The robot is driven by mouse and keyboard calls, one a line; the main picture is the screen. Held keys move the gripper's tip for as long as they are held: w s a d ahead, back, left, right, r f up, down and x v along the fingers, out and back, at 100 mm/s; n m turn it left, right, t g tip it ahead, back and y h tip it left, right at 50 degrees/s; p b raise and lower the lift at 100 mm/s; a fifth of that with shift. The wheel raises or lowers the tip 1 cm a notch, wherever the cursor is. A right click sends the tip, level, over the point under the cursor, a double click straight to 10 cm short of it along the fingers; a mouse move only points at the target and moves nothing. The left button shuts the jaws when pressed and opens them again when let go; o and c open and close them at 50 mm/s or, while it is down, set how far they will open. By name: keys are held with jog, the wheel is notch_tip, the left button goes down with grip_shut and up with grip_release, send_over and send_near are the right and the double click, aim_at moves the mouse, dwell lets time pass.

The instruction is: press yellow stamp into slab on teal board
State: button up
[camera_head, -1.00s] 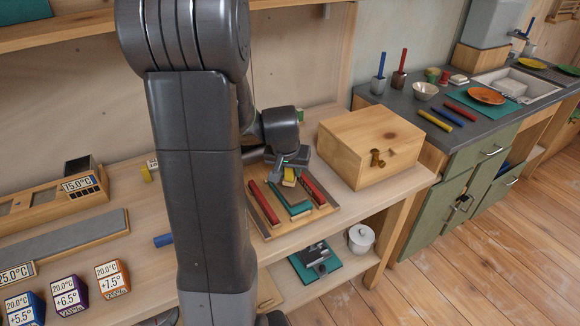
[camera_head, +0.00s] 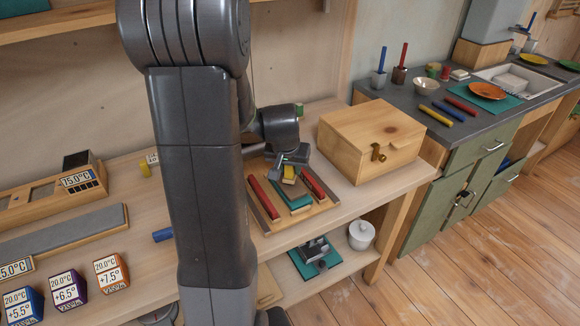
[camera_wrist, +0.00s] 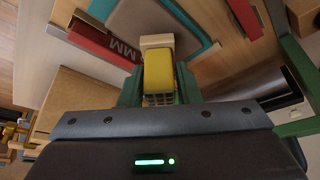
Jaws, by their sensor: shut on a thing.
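My gripper (camera_wrist: 158,90) is shut on the yellow stamp (camera_wrist: 158,72), which sits between the green fingers in the wrist view. A pale wooden piece (camera_wrist: 157,41) shows at the stamp's far end. In the head view, my gripper (camera_head: 288,168) holds the yellow stamp (camera_head: 289,174) over the back part of the work area. The teal board (camera_head: 302,201) lies below and in front of it. The brownish-grey slab (camera_wrist: 150,22) lies on the teal board (camera_wrist: 203,14) beyond the stamp in the wrist view. Whether the stamp touches the slab cannot be told.
Red bars (camera_head: 264,199) flank the board on its wooden base. A wooden box (camera_head: 370,143) stands close to the right. A blue cylinder (camera_head: 162,235) lies at the left, by my arm.

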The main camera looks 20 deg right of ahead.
jog(key=shift+f+b, duration=0.8)
jog(key=shift+f, duration=0.05)
dwell(1.6)
jog(key=shift+r, duration=0.1)
jog(key=shift+r+p, duration=2.45)
jog(key=shift+r, duration=1.1)
